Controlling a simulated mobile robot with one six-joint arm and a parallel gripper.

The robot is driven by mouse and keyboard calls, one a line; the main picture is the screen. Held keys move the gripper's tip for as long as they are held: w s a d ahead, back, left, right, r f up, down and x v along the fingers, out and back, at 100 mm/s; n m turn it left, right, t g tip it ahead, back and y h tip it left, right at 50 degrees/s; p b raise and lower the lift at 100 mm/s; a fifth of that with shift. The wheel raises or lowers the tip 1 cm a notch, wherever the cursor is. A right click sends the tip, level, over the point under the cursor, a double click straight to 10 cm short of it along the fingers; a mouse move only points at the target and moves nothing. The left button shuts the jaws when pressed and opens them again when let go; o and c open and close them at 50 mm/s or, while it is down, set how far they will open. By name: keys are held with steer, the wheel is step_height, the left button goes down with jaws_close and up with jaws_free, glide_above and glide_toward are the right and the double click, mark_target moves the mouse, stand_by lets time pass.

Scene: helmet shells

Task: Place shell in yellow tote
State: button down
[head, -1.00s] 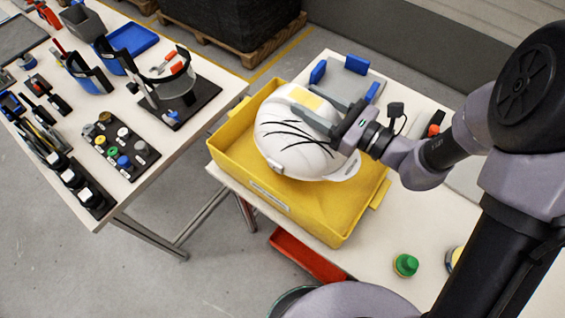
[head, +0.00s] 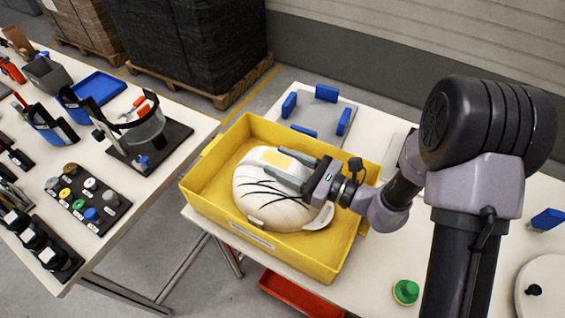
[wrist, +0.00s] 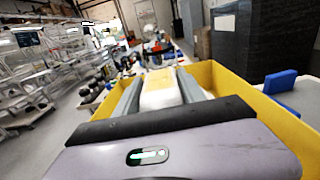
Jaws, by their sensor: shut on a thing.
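A white helmet shell (head: 268,205) with black streaks and a pale yellow patch on top sits low inside the yellow tote (head: 345,253) in the head view. The tote's walls rise around it. Whether the shell touches the tote floor I cannot tell. My gripper (head: 284,170) is at the top of the shell, its fingers shut on it. In the wrist view the shell (wrist: 160,92) shows between the two fingers, and the tote wall (wrist: 262,118) shows at the right.
A grey plate with blue blocks (head: 319,110) lies behind the tote. A green knob (head: 405,291) stands at the front right, and a red bin (head: 297,292) is below the table edge. A second table (head: 150,190) with tools and fixtures stands at the left across a gap.

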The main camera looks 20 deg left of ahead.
steer(key=c, duration=0.7)
jaws_free()
steer(key=shift+f, duration=0.1)
